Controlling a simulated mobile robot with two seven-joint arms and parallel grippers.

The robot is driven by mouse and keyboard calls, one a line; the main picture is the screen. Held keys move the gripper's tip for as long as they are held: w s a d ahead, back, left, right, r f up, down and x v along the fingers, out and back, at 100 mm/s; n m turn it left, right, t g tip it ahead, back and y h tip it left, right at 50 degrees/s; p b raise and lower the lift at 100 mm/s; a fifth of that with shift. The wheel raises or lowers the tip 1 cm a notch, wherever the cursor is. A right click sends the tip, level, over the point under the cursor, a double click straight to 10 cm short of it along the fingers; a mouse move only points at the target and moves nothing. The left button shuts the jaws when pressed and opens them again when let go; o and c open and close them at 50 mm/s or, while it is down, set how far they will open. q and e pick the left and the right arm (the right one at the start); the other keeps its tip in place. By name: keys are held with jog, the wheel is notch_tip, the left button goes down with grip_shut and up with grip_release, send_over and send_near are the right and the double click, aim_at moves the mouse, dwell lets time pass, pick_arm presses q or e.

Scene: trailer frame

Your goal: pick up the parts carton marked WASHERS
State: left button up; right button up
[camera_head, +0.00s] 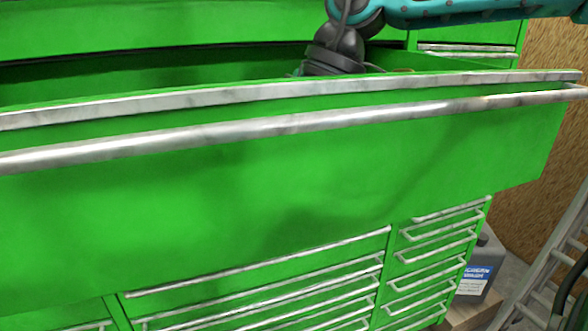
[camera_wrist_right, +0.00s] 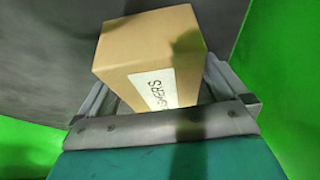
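The brown parts carton (camera_wrist_right: 150,48) shows in the right wrist view, with a white label (camera_wrist_right: 154,88) whose upside-down lettering ends in "HERS"; the rest is hidden or unclear. My right gripper (camera_wrist_right: 165,90) is open, its two grey fingers spread on either side of the carton. A gap shows at the left finger. In the head view my right wrist reaches down into the open green drawer (camera_head: 250,190), and the drawer front hides the fingers and the carton. My left gripper is in neither view.
The drawer's front has a long metal handle (camera_head: 270,127) and a raised metal rim. Smaller closed drawers (camera_head: 430,260) lie below. A grey jug (camera_head: 476,272) and a ladder (camera_head: 550,265) stand at the right. Green drawer walls flank the gripper in the wrist view.

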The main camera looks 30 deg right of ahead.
jog(key=c, duration=1.1)
jog(key=shift+c, duration=0.3)
